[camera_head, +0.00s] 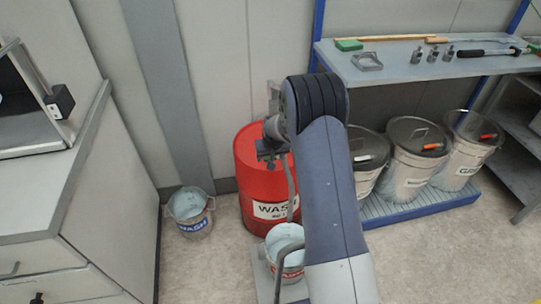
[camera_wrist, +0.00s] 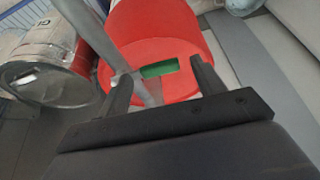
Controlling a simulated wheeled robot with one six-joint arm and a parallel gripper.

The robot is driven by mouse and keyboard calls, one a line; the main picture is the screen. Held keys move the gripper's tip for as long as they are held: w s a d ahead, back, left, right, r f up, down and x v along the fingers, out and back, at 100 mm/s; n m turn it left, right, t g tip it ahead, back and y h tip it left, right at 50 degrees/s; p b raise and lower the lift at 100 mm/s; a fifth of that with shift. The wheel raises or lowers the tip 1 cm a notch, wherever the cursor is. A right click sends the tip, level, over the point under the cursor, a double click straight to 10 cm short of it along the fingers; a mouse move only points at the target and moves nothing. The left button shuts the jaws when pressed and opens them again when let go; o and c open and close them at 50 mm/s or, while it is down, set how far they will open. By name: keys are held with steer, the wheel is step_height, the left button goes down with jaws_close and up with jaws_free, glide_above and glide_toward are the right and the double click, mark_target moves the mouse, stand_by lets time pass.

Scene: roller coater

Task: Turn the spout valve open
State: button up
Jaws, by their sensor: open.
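The red drum (camera_head: 253,185) with a white WASH label stands on the floor, and its red surface also fills the upper middle of the wrist view (camera_wrist: 150,25). A grey pipe (camera_head: 291,190) comes down beside the drum toward a bucket. In the wrist view a grey pipe (camera_wrist: 105,40) slants down between my fingers. I cannot pick out the valve handle; a green rectangle (camera_wrist: 160,68) shows against the drum. My gripper (camera_wrist: 162,85) is open, its two dark fingers apart over the drum. In the head view it is small and partly hidden by my arm.
A white bucket (camera_head: 285,250) stands in front of the drum. Another bucket (camera_head: 189,212) is to its left. Several lidded pails (camera_head: 410,175) sit on a blue pallet (camera_head: 420,207) at right, under a shelf (camera_head: 420,70). A cabinet (camera_head: 90,210) bounds the left.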

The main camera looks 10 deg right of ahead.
steer(key=shift+c, duration=0.5)
steer(key=c, duration=1.3)
steer(key=shift+s+n+b, duration=0.1)
steer(key=shift+n+b, duration=0.2)
steer(key=shift+b, duration=0.1)
steer(key=s+d+n+g+y+b, duration=0.1)
steer(key=n+b, duration=0.3)
steer(key=s+d+n+y+b, duration=0.1)
steer(key=n+b, duration=0.2)
steer(key=n, duration=0.1)
steer(key=s+d+n+g+y+b, duration=0.1)
steer(key=s+d+n+y+b, duration=0.1)
steer(key=n+b, duration=0.2)
steer(key=shift+d+n+g+b, duration=0.1)
steer(key=shift+n+g+b, duration=0.2)
steer(key=shift+n, duration=0.2)
steer(key=shift+d+n+g+p, duration=0.2)
steer(key=shift+d+n+g, duration=0.3)
steer(key=shift+n, duration=0.6)
steer(key=shift+d+n+g+p, duration=0.2)
steer(key=shift+d+n+g, duration=0.25)
steer(key=shift+n, duration=0.65)
